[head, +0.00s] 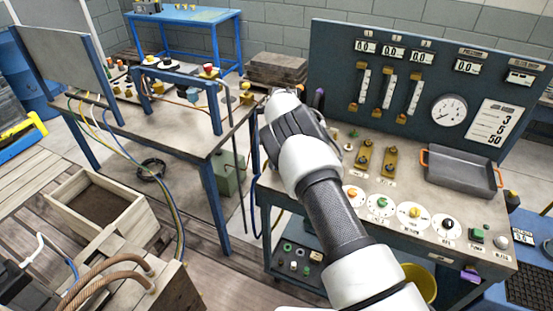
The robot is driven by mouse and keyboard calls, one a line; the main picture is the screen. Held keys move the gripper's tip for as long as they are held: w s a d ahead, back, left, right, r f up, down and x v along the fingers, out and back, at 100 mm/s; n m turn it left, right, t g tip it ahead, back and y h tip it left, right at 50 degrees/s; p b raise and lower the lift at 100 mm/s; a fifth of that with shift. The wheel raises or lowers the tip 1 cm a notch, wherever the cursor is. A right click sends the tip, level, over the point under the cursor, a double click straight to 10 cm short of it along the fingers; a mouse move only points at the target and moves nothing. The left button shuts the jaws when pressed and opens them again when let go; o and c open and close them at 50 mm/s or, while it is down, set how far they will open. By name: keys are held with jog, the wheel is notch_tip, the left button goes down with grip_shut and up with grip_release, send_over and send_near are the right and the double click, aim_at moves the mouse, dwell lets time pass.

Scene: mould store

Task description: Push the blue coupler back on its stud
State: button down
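My arm reaches from the bottom of the head view up to the back left corner of the panel bench (460,243). The wrist covers my gripper, so its fingers do not show. I cannot pick out the blue coupler or its stud for certain; they may be hidden behind my wrist. A blue hose (249,195) hangs down at the bench's left end.
A grey tray (461,170) with orange handles and several round knobs lie right of my arm. A second blue-legged table (205,138) with fittings and hoses stands left, a narrow gap away. A wooden box (72,212) is lower left, a yellow bucket (421,284) below the bench.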

dwell(0.4)
jog(key=c, duration=1.4)
grip_release()
jog(key=shift+f, duration=0.1)
jog(key=r, duration=0.5)
jog(key=s+d+r, duration=0.1)
jog(key=r, duration=1.1)
jog(key=shift+s+d+r, duration=0.2)
jog(key=shift+d, duration=0.1)
